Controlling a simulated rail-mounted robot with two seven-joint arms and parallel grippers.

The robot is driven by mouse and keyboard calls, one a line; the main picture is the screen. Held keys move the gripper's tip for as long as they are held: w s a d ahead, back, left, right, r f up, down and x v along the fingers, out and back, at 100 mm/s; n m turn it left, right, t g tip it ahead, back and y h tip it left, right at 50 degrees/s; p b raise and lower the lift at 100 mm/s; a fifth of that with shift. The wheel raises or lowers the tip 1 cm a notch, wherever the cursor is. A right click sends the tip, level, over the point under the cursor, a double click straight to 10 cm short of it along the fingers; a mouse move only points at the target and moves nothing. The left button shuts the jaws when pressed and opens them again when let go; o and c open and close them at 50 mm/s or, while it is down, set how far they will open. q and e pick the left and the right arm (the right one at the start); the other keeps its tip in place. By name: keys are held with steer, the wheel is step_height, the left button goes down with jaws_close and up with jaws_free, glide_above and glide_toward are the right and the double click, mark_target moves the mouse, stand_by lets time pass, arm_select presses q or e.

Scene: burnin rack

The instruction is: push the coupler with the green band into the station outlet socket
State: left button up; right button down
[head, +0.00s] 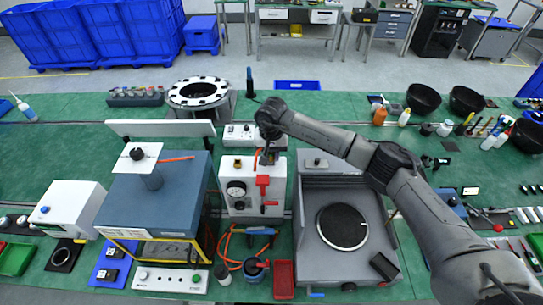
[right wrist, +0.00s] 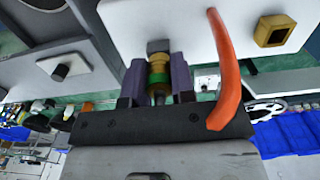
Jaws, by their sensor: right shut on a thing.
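The coupler with the green band (right wrist: 159,77) is brass-coloured and sits between the two dark fingers of my right gripper (right wrist: 157,82) in the right wrist view. My gripper is shut on it. A dark square socket (right wrist: 158,46) on a white panel lies directly in line with the coupler's front end. They look very close or touching; I cannot tell how far in the coupler is. In the head view my right gripper (head: 267,157) is at the top of the white station (head: 239,194) with a gauge, and the coupler is hidden there. My left gripper is not in view.
A yellow-brown square socket (right wrist: 275,32) is on the same white panel. An orange hose (right wrist: 226,70) curves close beside my right finger. A blue-grey oven-like box (head: 150,200) stands left of the station, and a grey unit with a round dark plate (head: 342,226) stands right.

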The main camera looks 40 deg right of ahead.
steer(key=shift+r, duration=0.15)
steer(key=shift+r+p, duration=0.5)
steer(key=shift+r, duration=0.55)
steer(key=shift+r+p, duration=0.55)
steer(key=shift+r, duration=1.25)
